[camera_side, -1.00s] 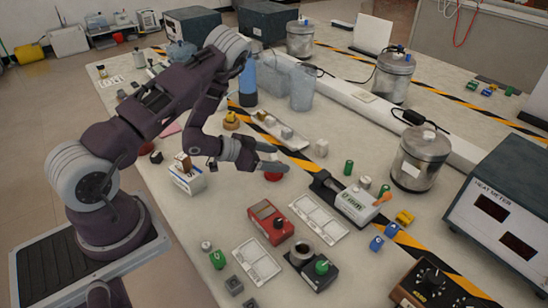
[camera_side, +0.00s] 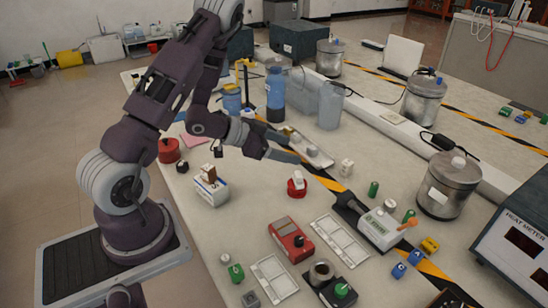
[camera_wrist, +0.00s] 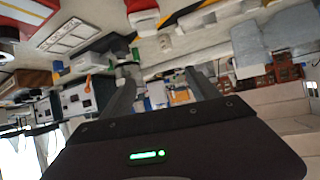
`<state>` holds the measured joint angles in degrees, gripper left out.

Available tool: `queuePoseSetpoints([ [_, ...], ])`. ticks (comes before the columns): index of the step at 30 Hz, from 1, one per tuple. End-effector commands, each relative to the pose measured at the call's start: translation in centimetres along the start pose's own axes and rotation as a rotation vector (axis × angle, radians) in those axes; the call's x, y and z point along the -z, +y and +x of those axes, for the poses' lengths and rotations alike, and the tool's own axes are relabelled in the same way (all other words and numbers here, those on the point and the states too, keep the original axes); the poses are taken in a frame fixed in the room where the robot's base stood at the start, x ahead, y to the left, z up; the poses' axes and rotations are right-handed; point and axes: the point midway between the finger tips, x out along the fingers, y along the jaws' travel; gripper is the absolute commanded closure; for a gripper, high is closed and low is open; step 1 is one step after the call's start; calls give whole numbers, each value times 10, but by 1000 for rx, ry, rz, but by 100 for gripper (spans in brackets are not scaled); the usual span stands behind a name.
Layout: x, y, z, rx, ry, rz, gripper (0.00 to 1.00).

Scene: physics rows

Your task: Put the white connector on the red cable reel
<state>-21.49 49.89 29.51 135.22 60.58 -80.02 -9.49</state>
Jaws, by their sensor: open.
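The red cable reel (camera_side: 297,190) sits on the bench in the middle of the side view. A small white piece (camera_side: 297,176), which looks like the white connector, rests on top of it. Another small white block (camera_side: 347,168) stands on the bench to its right. My gripper (camera_side: 284,147) is open and empty, above and behind the reel, apart from it. In the wrist view my gripper (camera_wrist: 160,88) shows spread fingers with nothing between them. A red thing with a pale top (camera_wrist: 143,18) at the upper edge there may be the reel.
A white tray (camera_side: 318,158) with small parts lies behind the reel. A blue bottle (camera_side: 276,95) and clear containers (camera_side: 331,108) stand farther back. A white box (camera_side: 211,188) is at left, a red meter (camera_side: 291,240) in front. Another red reel (camera_side: 169,150) is far left.

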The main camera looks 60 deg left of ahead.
Motion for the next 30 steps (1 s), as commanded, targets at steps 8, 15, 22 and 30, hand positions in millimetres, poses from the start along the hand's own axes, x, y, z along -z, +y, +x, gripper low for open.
queuePoseSetpoints([
  [8,107,-16,-51,359,-171,62,30],
  [15,120,105,-183,351,-397,-157,30],
  [22,80,196,-258,188,-549,-213,30],
  [30,75,202,-264,174,-565,-218,30],
])
